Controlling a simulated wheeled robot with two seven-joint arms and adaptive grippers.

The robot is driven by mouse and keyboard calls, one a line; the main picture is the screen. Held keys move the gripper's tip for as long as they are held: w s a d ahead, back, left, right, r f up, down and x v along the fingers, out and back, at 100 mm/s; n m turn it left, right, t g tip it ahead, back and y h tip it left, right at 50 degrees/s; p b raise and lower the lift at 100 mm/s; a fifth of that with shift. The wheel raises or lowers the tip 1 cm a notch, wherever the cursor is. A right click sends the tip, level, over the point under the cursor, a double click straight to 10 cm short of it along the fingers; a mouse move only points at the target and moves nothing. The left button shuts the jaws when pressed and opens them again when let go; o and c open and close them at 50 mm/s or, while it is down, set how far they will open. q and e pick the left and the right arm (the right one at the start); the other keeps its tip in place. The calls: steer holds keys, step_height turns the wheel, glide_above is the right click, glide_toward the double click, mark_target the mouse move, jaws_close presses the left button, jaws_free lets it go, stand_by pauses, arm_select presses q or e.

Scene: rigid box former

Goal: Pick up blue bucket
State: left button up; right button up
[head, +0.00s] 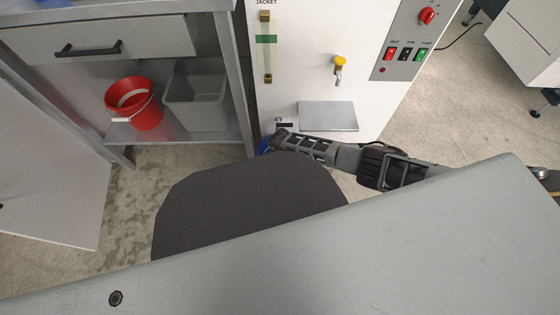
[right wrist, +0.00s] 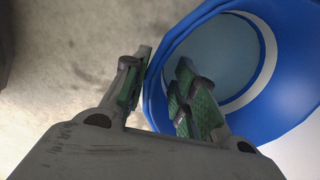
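The blue bucket (head: 264,146) shows only as a small blue patch in the head view, low at the front of the white cabinet; my right gripper and my own body hide most of it. It fills the upper right of the right wrist view (right wrist: 225,50), with a white band curving across it. My right gripper (head: 279,138) is at the bucket. In the right wrist view its fingers (right wrist: 164,58) are apart, one on each side of the bucket's near wall, one outside and one over the opening. I cannot tell whether they touch the wall. My left gripper is not in view.
A red bucket (head: 134,103) and a grey bin (head: 196,102) stand on the low shelf (head: 180,136) at left. The white cabinet (head: 300,75) has a valve, switches and a protruding grey plate (head: 328,115) above my right forearm. Open floor lies at left.

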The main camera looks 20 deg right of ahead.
jaws_close()
steer(key=shift+w+r, duration=0.1)
stand_by(0.4)
steer(key=shift+s+d, duration=0.1)
steer(key=shift+s, duration=0.15)
